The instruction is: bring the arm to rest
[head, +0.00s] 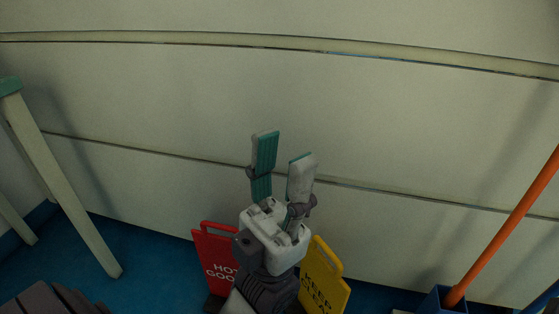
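My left gripper (280,166) shows in the middle of the head view, pointing up in the picture. Its two teal-padded fingers stand apart with nothing between them, so it is open and empty. My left arm comes up from the bottom edge below it and hides parts of the floor signs. My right gripper is not in this view.
A red sign (214,258) and a yellow sign (322,280) stand on the blue floor behind my arm. A pale-legged stand (62,180) is at left. An orange pole (505,230) leans at right above a blue bin (432,303). A pale wall (400,120) fills the back.

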